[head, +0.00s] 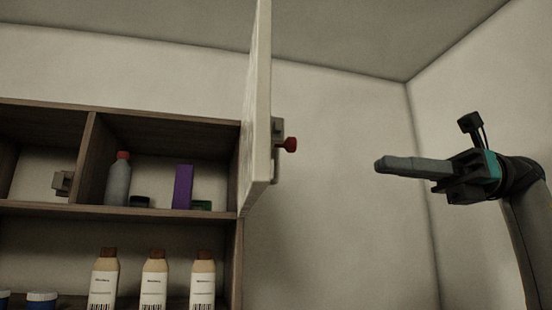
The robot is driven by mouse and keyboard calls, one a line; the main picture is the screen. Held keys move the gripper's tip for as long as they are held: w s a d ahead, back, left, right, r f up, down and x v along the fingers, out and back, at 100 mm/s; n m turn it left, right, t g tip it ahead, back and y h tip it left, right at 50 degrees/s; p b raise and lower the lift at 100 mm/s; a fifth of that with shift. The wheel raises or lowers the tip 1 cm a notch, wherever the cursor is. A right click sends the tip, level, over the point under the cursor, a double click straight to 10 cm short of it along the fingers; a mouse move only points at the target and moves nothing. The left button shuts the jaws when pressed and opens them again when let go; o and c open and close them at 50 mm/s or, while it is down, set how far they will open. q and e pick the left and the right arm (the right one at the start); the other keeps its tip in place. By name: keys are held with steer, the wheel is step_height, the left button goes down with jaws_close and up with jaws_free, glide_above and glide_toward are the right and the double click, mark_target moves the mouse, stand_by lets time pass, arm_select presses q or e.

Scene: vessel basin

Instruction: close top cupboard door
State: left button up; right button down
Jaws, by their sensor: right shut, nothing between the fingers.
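The top cupboard door (257,110) is a pale panel standing open, hinged at the right side of the wooden cupboard (165,215) and seen nearly edge-on. Its handle with a red knob (289,145) is on the door's right face. My right gripper (382,165) is to the right of the door, at about the height of the red knob. Its fingers are together, point left, and hold nothing. A clear gap shows between the fingertips and the knob. My left gripper is not in view.
The open upper compartment holds a grey bottle with a red cap (118,180), a purple box (183,187) and small dark items. Several cream bottles (153,280) stand on the shelf below. Bare wall (340,230) lies between the door and my right arm.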

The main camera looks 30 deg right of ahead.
steer(key=s, duration=0.2)
glide_toward(260, 136)
steer(key=w+a+f, duration=0.1)
steer(key=w+a, duration=0.2)
steer(key=a, duration=0.2)
steer(key=shift+f, duration=0.15)
steer(key=shift+h, duration=0.3)
